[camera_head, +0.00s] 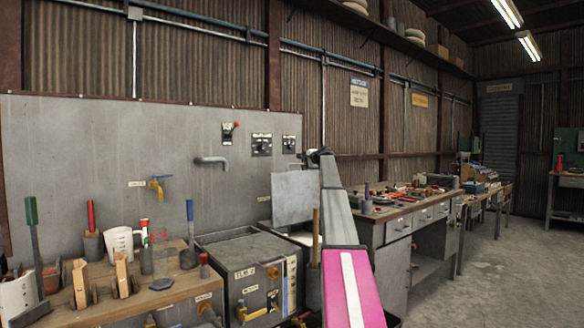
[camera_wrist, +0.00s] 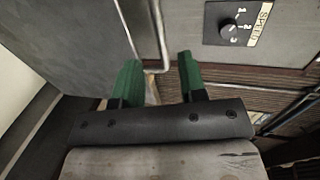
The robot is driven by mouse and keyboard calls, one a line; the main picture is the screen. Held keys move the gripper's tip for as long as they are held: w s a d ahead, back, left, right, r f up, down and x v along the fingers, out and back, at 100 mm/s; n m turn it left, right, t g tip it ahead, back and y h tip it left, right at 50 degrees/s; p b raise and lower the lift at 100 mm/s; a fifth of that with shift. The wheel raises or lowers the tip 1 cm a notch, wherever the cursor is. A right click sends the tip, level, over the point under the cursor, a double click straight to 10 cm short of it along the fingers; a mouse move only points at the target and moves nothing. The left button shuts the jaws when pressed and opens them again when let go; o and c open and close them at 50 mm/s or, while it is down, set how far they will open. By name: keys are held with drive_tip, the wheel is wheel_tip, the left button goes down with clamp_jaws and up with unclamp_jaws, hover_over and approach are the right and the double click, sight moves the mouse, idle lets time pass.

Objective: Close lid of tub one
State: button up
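A grey tub (camera_head: 262,280) with a label that seems to read TUB 2 has its flat top shut in the head view. Just right of it is a second tub (camera_head: 303,238), mostly hidden by my arm. A flat grey lid (camera_head: 294,198) stands raised above that second tub. My gripper (camera_head: 318,155) is small in the head view, near the lid's upper right corner. In the wrist view my gripper (camera_wrist: 160,78) has its two green fingers apart. A bent metal rod (camera_wrist: 160,40) shows beyond the fingers; I cannot tell whether it touches them.
A wooden bench (camera_head: 170,292) with tools and cups stands at the left. A workbench with drawers (camera_head: 402,222) stands right of the tubs. A grey wall panel (camera_head: 100,165) carries a pipe and switches. A speed dial (camera_wrist: 235,27) is near my gripper. Open floor lies at the right.

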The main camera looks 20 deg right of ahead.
drive_tip(key=x, duration=0.9)
drive_tip(key=shift+w, duration=0.2)
clamp_jaws()
